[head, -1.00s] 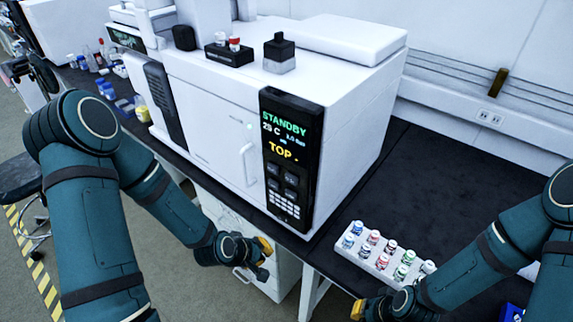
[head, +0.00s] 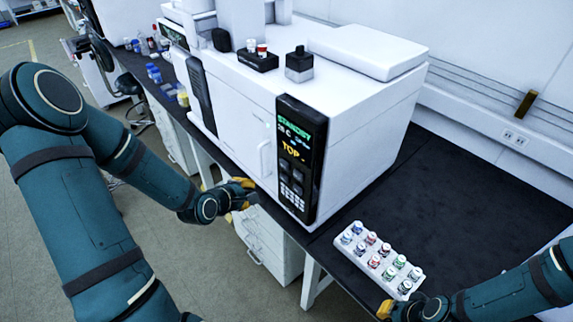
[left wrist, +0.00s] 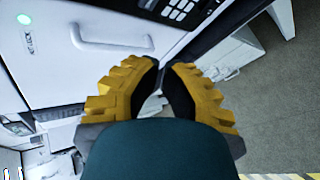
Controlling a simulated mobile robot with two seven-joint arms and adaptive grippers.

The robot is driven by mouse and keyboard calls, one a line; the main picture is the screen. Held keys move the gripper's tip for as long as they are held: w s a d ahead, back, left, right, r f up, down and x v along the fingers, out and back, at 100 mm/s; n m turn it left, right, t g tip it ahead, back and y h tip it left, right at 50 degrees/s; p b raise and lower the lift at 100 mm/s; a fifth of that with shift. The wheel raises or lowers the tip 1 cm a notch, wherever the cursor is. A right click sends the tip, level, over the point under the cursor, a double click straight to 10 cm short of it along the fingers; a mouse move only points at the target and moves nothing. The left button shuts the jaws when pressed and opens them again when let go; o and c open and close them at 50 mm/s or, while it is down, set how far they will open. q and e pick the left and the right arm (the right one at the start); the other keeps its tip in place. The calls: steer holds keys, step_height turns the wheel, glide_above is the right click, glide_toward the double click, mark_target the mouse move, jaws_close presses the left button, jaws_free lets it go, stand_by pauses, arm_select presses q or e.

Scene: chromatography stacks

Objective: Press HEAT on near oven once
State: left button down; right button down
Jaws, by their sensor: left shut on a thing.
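The near oven (head: 360,115) is a white box on the dark bench. Its black control panel (head: 300,160) shows STANDBY and TOP, with a keypad below; button labels are too small to read. The keypad edge shows at the top of the left wrist view (left wrist: 180,10). My left gripper (head: 243,193) is in front of the oven's lower door, left of the panel and apart from it. Its yellow fingers (left wrist: 163,72) are close together in the left wrist view; what lies between them is hidden. My right gripper (head: 386,309) is at the bottom, partly cut off; its jaws are unclear.
A white rack (head: 421,278) of capped vials stands on the bench right of the oven, close to my right gripper. The oven door handle (head: 263,158) sticks out near my left gripper. Bottles stand further left. The bench (head: 470,185) right of the oven is mostly clear.

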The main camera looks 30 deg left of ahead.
mark_target(284, 165)
arm_select(q)
steer(key=shift+w+d+b, duration=0.45)
steer(key=shift+w+d, duration=0.1)
steer(key=shift+w, duration=0.8)
steer(key=shift+w+d+b, duration=0.4)
steer(key=shift+w+d, duration=0.15)
steer(key=shift+w, duration=0.85)
steer(key=shift+w+d+b, duration=0.45)
steer(key=shift+w+d, duration=0.1)
steer(key=shift+w, duration=0.8)
steer(key=shift+w+d, duration=0.1)
steer(key=shift+w, duration=0.05)
steer(key=shift+w+d, duration=0.1)
steer(key=shift+w, duration=0.15)
steer(key=shift+w+d+b, duration=0.15)
steer(key=shift+w+b, duration=0.15)
steer(key=shift+w, duration=0.1)
steer(key=shift+s, duration=0.1)
steer(key=shift+s+a, duration=0.3)
steer(key=shift+s, duration=0.4)
